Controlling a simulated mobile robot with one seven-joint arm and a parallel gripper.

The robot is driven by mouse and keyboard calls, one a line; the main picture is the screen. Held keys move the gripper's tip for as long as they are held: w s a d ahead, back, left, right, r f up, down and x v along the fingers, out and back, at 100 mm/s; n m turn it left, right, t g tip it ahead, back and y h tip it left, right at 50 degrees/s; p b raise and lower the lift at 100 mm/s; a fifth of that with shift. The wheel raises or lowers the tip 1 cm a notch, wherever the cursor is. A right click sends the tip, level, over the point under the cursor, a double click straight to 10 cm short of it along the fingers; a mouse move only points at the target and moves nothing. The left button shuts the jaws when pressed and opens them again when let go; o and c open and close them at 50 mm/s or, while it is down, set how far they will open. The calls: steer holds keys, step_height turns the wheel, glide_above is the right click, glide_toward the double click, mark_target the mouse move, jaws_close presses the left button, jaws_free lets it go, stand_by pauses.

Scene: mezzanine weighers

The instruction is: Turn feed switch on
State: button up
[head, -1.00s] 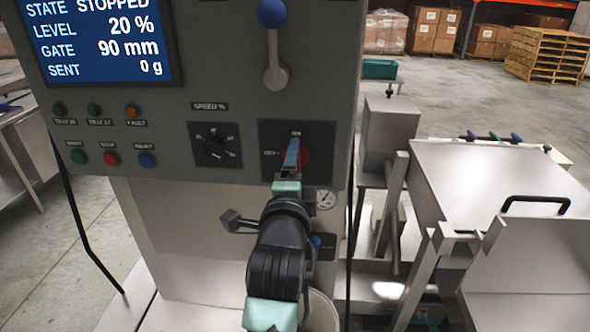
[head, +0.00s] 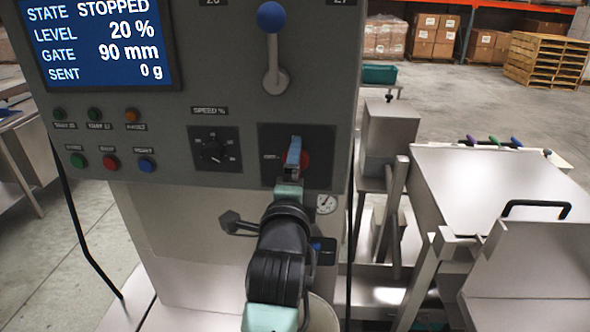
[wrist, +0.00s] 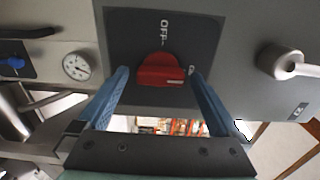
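The feed switch is a red rotary knob (wrist: 160,71) on a dark square plate (wrist: 205,30) of the grey control panel. In the wrist view, OFF is printed above it, and another label at its right is mostly hidden by a finger. A white mark shows near the knob's right end, towards that label. My gripper (wrist: 160,76) is open, with one blue finger on each side of the knob and a gap visible at both. In the head view my gripper (head: 293,155) covers much of the knob, leaving red at its right. Contact cannot be told.
The screen (head: 100,40) reads STOPPED, level 20 %, gate 90 mm, sent 0 g. A blue-tipped lever (head: 273,50) stands above the switch. A speed dial (head: 214,150) and several buttons lie left. A round gauge (head: 326,203) sits below right.

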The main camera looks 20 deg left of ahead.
steer(key=shift+s, duration=0.1)
steer(key=b+v, duration=0.3)
steer(key=v, duration=0.9)
steer(key=shift+s, duration=0.4)
steer(key=shift+d+r, duration=0.15)
steer(key=s+d+r+n+t+h, duration=0.1)
steer(key=s+d+r+n+t, duration=0.2)
steer(key=r, duration=0.6)
steer(key=s+d+r+n+t+h, duration=0.2)
steer(key=s+d+r+n+t, duration=0.1)
steer(key=d+r+n, duration=0.4)
steer(key=s+d+r+n+t+h, duration=0.2)
steer(key=s+d+r+n+t, duration=0.1)
steer(key=r, duration=0.9)
steer(key=shift+d+r+n+t, duration=0.35)
steer(key=shift+d+n+t, duration=0.15)
steer(key=shift+d+n, duration=0.55)
steer(key=shift+w, duration=0.1)
